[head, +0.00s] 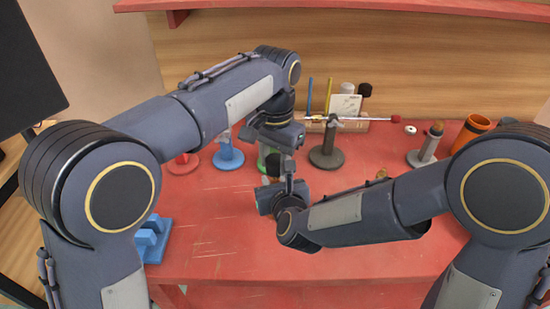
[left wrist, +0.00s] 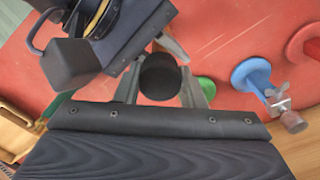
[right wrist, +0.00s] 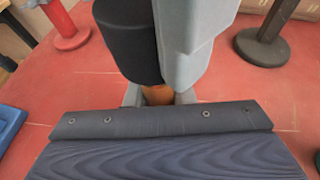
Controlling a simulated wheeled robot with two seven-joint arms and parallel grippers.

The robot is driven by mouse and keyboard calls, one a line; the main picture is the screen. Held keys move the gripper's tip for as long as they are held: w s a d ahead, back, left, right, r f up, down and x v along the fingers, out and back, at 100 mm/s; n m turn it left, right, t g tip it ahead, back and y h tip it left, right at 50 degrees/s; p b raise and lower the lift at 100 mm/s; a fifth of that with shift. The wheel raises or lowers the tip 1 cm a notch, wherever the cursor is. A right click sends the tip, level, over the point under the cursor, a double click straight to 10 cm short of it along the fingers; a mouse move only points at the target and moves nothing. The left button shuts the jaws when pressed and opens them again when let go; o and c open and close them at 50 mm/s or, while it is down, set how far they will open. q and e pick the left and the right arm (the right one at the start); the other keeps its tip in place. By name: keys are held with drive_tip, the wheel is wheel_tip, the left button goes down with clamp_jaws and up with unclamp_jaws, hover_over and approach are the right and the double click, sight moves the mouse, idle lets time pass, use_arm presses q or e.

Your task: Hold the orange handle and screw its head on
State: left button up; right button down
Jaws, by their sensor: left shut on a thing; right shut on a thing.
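My left gripper (head: 280,160) reaches down from above and is shut on the black head (left wrist: 160,77), a dark cylinder between its fingers in the left wrist view. The head also shows in the head view (head: 274,172). My right gripper (head: 270,196) is just below, shut on the orange handle (right wrist: 158,95). Only a short orange piece of the handle shows in the right wrist view, under the black head (right wrist: 125,40) and a grey left finger. The head is right above the handle; whether their threads are engaged is hidden.
On the red table (head: 220,230) stand a red stand (head: 183,164), a blue stand (head: 228,155), a dark grey stand (head: 326,152) and a light grey stand (head: 427,150). An orange cup (head: 468,135) is at right, a blue block (head: 153,240) at left. The front middle is clear.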

use_arm(q)
drive_tip(key=shift+m, duration=0.6)
drive_tip(key=o, duration=1)
drive_tip(key=shift+r, duration=2.3)
drive_tip(key=shift+c, duration=0.5)
